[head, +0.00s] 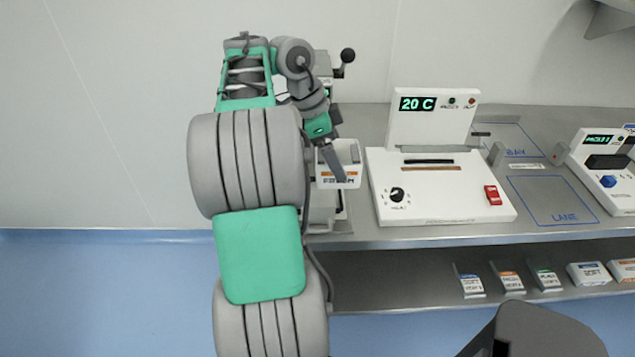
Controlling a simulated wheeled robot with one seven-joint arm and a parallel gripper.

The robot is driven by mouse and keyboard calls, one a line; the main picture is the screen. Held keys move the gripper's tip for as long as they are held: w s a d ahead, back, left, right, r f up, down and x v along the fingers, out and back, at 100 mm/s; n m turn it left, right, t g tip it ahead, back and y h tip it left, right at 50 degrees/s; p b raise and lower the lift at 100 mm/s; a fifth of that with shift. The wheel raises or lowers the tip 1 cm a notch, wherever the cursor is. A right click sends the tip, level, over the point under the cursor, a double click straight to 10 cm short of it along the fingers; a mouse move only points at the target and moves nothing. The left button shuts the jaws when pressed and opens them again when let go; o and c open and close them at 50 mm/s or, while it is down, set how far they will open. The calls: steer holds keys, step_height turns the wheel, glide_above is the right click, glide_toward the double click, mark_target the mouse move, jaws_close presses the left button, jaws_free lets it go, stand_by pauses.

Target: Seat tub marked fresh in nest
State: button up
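The white tub with an orange band and a label reading roughly "FRESH" (338,180) is at the left end of the steel bench in the head view. My gripper (342,154) is at this tub, with a dark finger reaching down across its upper right part. The other finger is hidden, so I cannot tell whether the gripper is open or shut on the tub. My arm covers the tub's left side and much of what stands behind it. Below the tub a grey base (330,224) shows partly; I cannot make out a nest there.
A lever with a black ball (347,56) stands behind my gripper. A white machine showing "20 C" (437,190) is close on the right. Further right are a blue-outlined "LANE" area (552,200), clear, and another white device (606,170). Several small packs (588,274) lie on the lower shelf.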

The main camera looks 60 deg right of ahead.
steer(key=w+f, duration=0.1)
steer(key=w+f+b, duration=0.1)
steer(key=f, duration=0.1)
steer(key=w+f, duration=0.2)
steer(key=shift+a+f, duration=0.2)
steer(key=shift+f, duration=0.05)
steer(key=f, duration=0.1)
steer(key=f+b, duration=0.1)
steer(key=f, duration=0.1)
steer(key=shift+w+b, duration=0.25)
steer(key=shift+b, duration=0.1)
steer(key=shift+f, duration=0.2)
steer(key=o, duration=1.1)
